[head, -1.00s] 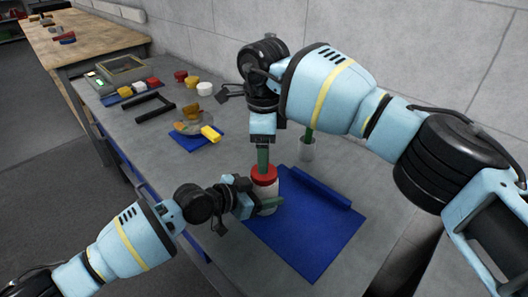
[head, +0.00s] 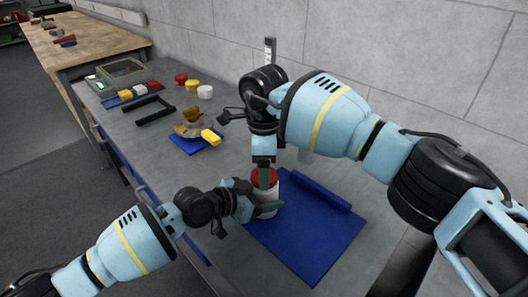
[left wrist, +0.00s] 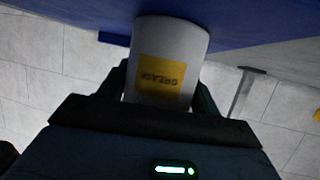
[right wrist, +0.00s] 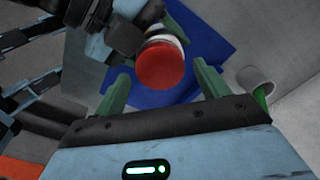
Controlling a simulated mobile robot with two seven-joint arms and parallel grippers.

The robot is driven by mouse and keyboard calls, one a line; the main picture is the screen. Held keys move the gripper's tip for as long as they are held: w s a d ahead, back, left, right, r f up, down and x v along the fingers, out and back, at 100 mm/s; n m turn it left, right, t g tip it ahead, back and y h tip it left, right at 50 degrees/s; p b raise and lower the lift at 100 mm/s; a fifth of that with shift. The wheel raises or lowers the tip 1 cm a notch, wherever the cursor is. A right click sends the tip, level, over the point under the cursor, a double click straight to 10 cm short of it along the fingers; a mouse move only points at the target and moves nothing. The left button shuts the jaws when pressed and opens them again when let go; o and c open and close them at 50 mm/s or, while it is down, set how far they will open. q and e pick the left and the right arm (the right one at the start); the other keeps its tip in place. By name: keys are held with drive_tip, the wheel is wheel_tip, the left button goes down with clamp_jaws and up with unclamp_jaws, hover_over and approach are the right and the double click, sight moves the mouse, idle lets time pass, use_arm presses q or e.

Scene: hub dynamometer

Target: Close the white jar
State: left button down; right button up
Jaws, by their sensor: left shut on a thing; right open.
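The white jar (head: 263,195) stands upright at the left edge of the blue mat (head: 310,240). In the left wrist view the jar (left wrist: 170,45) shows a yellow label reading GREASE. My left gripper (head: 262,206) is shut around the jar's side. The red lid (head: 258,175) is at the jar's top; in the right wrist view the lid (right wrist: 160,66) appears over the jar's mouth. I cannot tell whether it is seated or threaded. My right gripper (right wrist: 163,78) is open, pointing down, its fingers on either side of the lid and apart from it.
A white cup (right wrist: 256,80) with something green in it stands behind the mat, mostly hidden in the head view. The wall bounds the table behind.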

drive_tip(key=shift+f, duration=0.85)
drive_tip(key=c, duration=1)
drive_tip(key=shift+m, duration=1.6)
drive_tip(key=o, duration=1.1)
drive_tip(key=shift+r, duration=0.15)
